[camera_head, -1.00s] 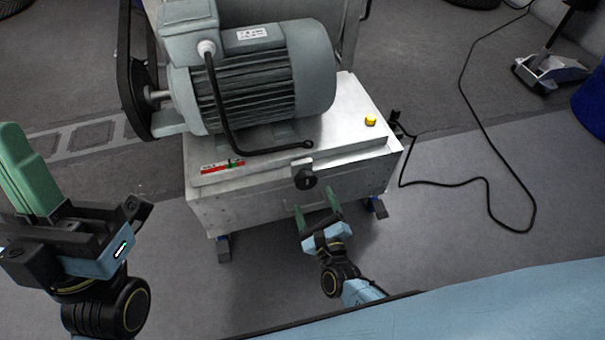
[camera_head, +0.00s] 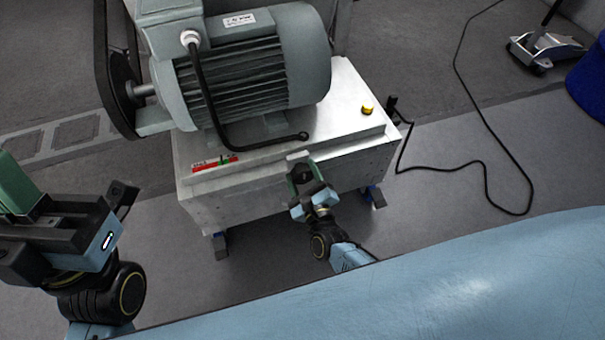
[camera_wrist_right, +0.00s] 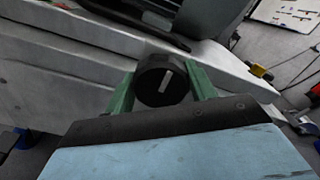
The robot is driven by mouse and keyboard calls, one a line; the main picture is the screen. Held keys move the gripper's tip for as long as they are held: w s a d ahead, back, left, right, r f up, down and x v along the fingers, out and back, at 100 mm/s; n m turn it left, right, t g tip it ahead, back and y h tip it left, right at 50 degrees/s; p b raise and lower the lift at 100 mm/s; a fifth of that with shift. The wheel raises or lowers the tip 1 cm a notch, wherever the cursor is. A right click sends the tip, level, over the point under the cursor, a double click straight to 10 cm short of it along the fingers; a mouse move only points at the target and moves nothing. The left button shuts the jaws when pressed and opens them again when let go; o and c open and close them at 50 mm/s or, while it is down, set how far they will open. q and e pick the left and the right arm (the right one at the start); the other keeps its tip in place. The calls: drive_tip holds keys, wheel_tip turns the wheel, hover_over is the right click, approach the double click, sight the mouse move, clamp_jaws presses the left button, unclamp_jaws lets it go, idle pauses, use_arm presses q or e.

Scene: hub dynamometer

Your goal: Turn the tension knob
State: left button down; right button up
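The tension knob is a black round knob with a pale line on its face, on the front edge of the metal cabinet; it shows in the right wrist view (camera_wrist_right: 162,82) and is partly covered in the head view. My right gripper (camera_head: 306,174) has its green fingers on either side of the knob. In the right wrist view my right gripper (camera_wrist_right: 161,88) looks open around the knob; firm contact is not clear. The pale line is nearly upright, leaning slightly right. My left gripper (camera_head: 14,190) is at the left edge, away from the cabinet, partly cut off; its finger gap is unclear.
A grey motor (camera_head: 245,75) with a black cable and a bent black rod (camera_head: 262,149) stands on the metal cabinet (camera_head: 345,110). A black cord (camera_head: 487,180) lies on the floor at right.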

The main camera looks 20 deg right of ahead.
drive_tip(key=c, duration=0.4)
drive_tip(key=shift+c, duration=0.2)
drive_tip(key=shift+n, duration=0.3)
